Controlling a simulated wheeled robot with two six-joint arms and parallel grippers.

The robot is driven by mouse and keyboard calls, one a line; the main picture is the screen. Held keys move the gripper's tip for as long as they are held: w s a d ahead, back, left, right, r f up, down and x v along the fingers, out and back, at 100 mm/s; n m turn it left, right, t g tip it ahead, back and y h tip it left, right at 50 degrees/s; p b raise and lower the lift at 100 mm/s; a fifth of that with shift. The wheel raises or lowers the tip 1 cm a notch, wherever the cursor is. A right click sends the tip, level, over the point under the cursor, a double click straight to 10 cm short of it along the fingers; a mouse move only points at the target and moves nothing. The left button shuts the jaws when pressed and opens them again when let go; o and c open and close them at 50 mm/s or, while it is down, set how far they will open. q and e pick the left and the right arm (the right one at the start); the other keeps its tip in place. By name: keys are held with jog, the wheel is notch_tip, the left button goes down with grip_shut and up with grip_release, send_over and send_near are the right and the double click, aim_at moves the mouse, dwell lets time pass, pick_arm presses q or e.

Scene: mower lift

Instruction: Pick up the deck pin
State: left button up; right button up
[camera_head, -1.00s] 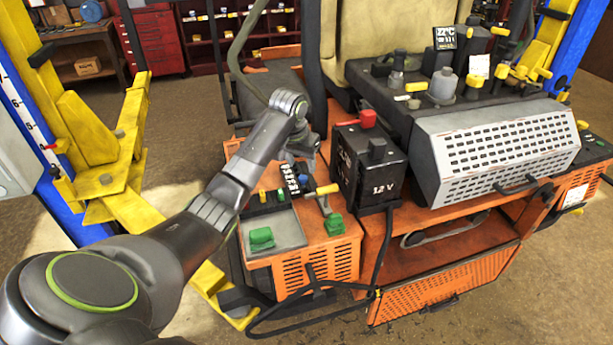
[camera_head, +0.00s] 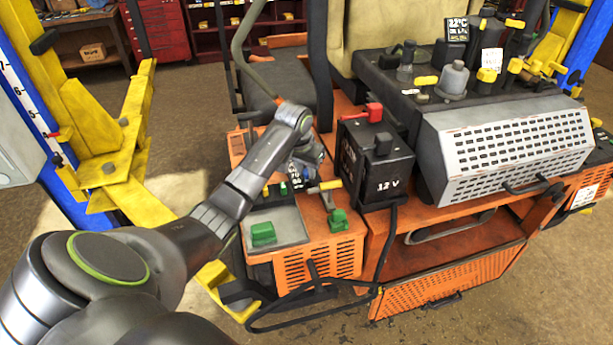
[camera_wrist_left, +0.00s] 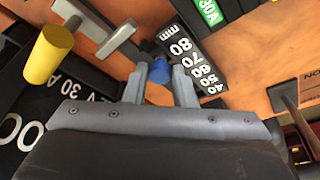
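The deck pin appears to be the small blue-headed piece (camera_wrist_left: 160,70) in the left wrist view, beside a black height scale (camera_wrist_left: 195,62) on an orange panel. My left gripper (camera_wrist_left: 160,77) has its two grey fingers apart, one on each side of the blue head. I cannot tell whether they touch it. In the head view my left gripper (camera_head: 304,170) points down over the mower's orange side console (camera_head: 325,255), and the arm hides the pin. My right gripper is in neither view.
A yellow-handled lever (camera_wrist_left: 48,55) stands close by in the left wrist view, also seen in the head view (camera_head: 325,187). A black 12 V battery box (camera_head: 375,165) with a red cap stands right of the gripper. Yellow lift arms (camera_head: 115,155) are at the left.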

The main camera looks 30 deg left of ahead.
aim_at(306, 171)
pick_arm(q)
jog(key=shift+w+a+f, duration=0.1)
jog(key=shift+w+f, duration=0.05)
jog(key=shift+w, duration=0.05)
grip_shut()
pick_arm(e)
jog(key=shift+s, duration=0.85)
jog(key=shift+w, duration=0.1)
pick_arm(q)
notch_tip(306, 171, up, 10)
jog(key=b, duration=0.3)
jog(key=shift+b, duration=0.4)
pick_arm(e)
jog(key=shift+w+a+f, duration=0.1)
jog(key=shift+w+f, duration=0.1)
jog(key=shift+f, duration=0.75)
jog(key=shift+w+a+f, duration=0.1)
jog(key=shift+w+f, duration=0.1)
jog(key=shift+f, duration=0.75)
